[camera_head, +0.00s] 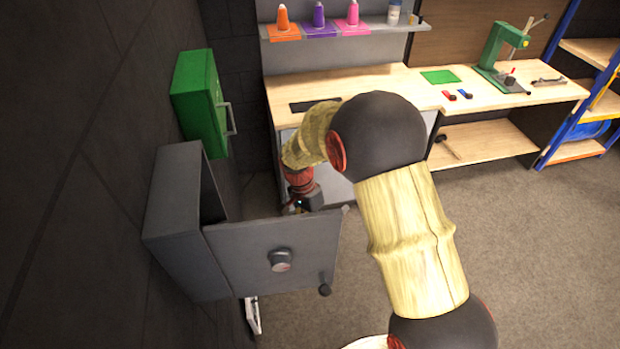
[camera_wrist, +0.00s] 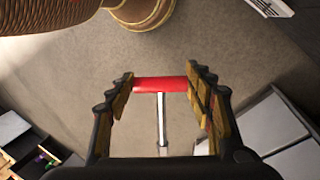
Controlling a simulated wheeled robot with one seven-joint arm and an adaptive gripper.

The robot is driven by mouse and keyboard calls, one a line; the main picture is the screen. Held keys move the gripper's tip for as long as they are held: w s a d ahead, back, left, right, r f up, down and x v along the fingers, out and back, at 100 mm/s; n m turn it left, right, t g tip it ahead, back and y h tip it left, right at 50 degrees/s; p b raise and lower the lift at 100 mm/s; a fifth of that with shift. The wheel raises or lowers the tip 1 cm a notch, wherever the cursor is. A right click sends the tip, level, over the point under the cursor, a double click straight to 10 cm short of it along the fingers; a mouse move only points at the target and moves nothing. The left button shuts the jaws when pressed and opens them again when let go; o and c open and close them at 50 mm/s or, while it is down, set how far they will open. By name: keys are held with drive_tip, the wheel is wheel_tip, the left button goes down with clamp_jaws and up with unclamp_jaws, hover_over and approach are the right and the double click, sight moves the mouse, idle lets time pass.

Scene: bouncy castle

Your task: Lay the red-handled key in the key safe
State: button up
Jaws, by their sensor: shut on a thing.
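The red-handled key (camera_wrist: 160,84) has a red crossbar and a straight silver shaft, like a T. My gripper (camera_wrist: 161,80) is shut on the red crossbar, with a finger at each end; the shaft points down in the wrist view. The key safe (camera_head: 172,215) appears to be the grey box on the dark wall at left in the head view. Its door (camera_head: 250,262), with a round knob, stands open towards the right. In the head view my gripper (camera_head: 302,203) is just beyond the door's top edge, partly hidden, and the key cannot be made out there.
A green box (camera_head: 198,100) with a handle hangs on the wall behind the safe. A wooden workbench (camera_head: 400,92) stands at the back, with small red and blue items (camera_head: 457,94) and a green press (camera_head: 497,55). Open floor (camera_head: 540,265) lies at right.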

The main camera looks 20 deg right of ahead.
wheel_tip(320, 180, up, 21)
drive_tip(key=s+a+m+t+y+p, duration=0.15)
drive_tip(key=m+t+y+p, duration=0.25)
drive_tip(key=m+y+p, duration=1.35)
drive_tip(key=shift+w+a+f+m+h+b, duration=0.35)
drive_tip(key=shift+a+m+h+b, duration=0.85)
drive_tip(key=shift+a, duration=2.8)
drive_tip(key=shift+w+a+f+m+h+b, duration=0.1)
drive_tip(key=shift+w+a+m+h+b, duration=0.3)
drive_tip(key=shift+a+m+b, duration=1.85)
drive_tip(key=shift+w+a+f+m+h+b, duration=0.6)
drive_tip(key=shift+a+b, duration=1.3)
drive_tip(key=shift+a, duration=3.9)
drive_tip(key=shift+s+a+r+n, duration=0.15)
drive_tip(key=shift+a+r+n, duration=0.15)
drive_tip(key=shift+d+f+b, duration=0.1)
drive_tip(key=shift+f+b, duration=0.45)
drive_tip(key=shift+f, duration=0.85)
drive_tip(key=o, duration=1.3)
